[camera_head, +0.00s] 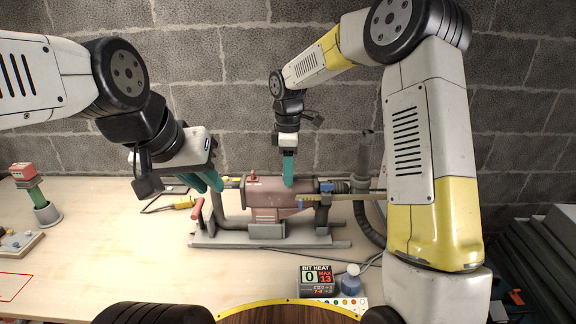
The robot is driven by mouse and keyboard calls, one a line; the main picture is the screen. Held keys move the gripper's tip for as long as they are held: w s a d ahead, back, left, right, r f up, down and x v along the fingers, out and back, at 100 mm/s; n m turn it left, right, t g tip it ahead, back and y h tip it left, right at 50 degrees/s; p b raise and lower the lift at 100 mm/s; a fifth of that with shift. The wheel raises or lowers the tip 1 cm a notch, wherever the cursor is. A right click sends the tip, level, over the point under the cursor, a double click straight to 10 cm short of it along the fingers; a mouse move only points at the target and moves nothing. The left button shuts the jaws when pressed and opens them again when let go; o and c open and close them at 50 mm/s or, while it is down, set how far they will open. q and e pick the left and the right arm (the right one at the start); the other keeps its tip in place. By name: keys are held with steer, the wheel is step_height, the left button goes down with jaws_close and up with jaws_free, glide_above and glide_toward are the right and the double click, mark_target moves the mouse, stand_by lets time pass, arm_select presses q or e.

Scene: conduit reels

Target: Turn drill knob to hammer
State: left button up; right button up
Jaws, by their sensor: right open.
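The drill (268,197) is a reddish-brown machine lying level on a grey stand (265,240) at the middle of the table. A small red knob-like part (252,177) sits on top of its body, toward the left. I cannot read any hammer mark on it. My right gripper (288,182) points straight down with teal fingers at the top of the drill body, right of the red part. It is open, though its fingers overlap in this view. My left gripper (211,183) has teal fingers at the drill's left end, angled down to the right. Its finger gap is unclear.
A red lever (198,216) stands at the stand's left. A display (316,276) reads BIT HEAT 0, MAX 13, beside a blue bottle (350,280). A yellow-handled tool (183,203) lies left. A grey hose (366,215) rises right. The front-left table (120,270) is clear.

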steer(key=shift+c, duration=0.3)
jaws_close()
